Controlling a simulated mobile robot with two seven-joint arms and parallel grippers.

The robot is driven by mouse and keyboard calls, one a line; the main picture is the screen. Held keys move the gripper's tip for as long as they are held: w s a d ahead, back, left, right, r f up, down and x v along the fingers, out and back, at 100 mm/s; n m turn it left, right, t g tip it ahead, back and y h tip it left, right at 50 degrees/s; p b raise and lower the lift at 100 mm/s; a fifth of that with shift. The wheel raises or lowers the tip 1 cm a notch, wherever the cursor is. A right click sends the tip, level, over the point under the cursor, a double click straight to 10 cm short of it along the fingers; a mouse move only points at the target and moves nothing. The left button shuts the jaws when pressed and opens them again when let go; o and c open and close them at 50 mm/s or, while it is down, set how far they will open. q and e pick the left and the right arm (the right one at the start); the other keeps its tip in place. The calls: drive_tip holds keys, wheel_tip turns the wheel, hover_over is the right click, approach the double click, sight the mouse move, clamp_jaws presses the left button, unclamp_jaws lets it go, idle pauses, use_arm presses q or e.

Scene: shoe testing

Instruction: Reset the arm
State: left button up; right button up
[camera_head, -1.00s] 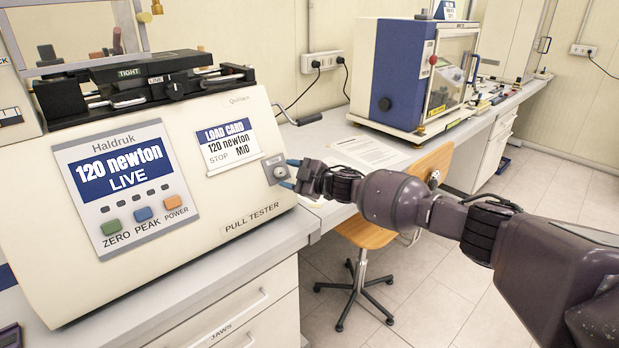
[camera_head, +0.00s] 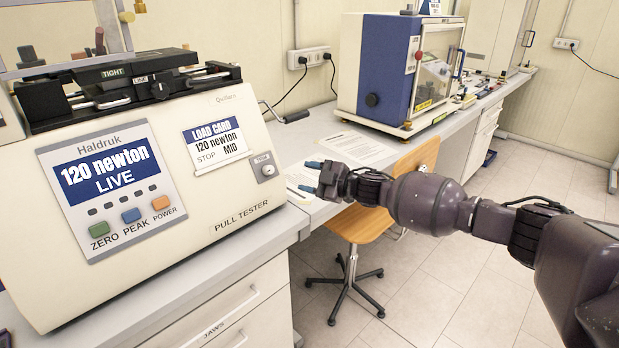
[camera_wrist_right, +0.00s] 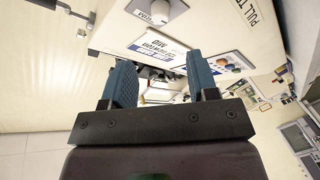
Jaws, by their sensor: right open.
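My right gripper (camera_head: 306,177) is open and empty, with its blue fingers pointing left. It is just right of the cream pull tester (camera_head: 225,232) and apart from the tester's small knob (camera_head: 267,170). In the right wrist view the two blue fingers (camera_wrist_right: 161,75) stand spread with nothing between them. The knob (camera_wrist_right: 156,13) shows beyond them on the tester's face. The tester's panel (camera_head: 112,188) reads 120 newton LIVE, and its load card (camera_head: 216,141) reads 120 newton, STOP MID. My left gripper is not in view.
Papers (camera_head: 358,148) lie on the bench behind my right gripper. A blue and white cabinet machine (camera_head: 385,75) stands farther back. A wooden swivel chair (camera_head: 372,222) is below my right forearm. Open tiled floor (camera_head: 440,285) lies to the right.

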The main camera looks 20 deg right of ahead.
drive_tip(key=s+a+r+t+h, duration=0.1)
drive_tip(key=a+r+h, duration=0.1)
drive_tip(key=a, duration=0.4)
drive_tip(key=s+a+f+m+t+h, duration=0.1)
drive_tip(key=s+a+f+m+h, duration=0.15)
drive_tip(key=s+f+m, duration=0.45)
drive_tip(key=s+d+f+m+g+h, duration=0.1)
drive_tip(key=s+d+f+m+h, duration=0.1)
drive_tip(key=s+f, duration=0.4)
drive_tip(key=s+d+f+m+g+h, duration=0.1)
drive_tip(key=s+f+m, duration=0.3)
drive_tip(key=s, duration=1.1)
drive_tip(key=s+d+f+m+g+h, duration=0.2)
drive_tip(key=s+d+f+h, duration=0.1)
drive_tip(key=s+f, duration=0.7)
drive_tip(key=shift+s+m, duration=0.3)
drive_tip(key=shift+m, duration=0.1)
drive_tip(key=shift+f, duration=0.1)
drive_tip(key=shift+c, duration=0.2)
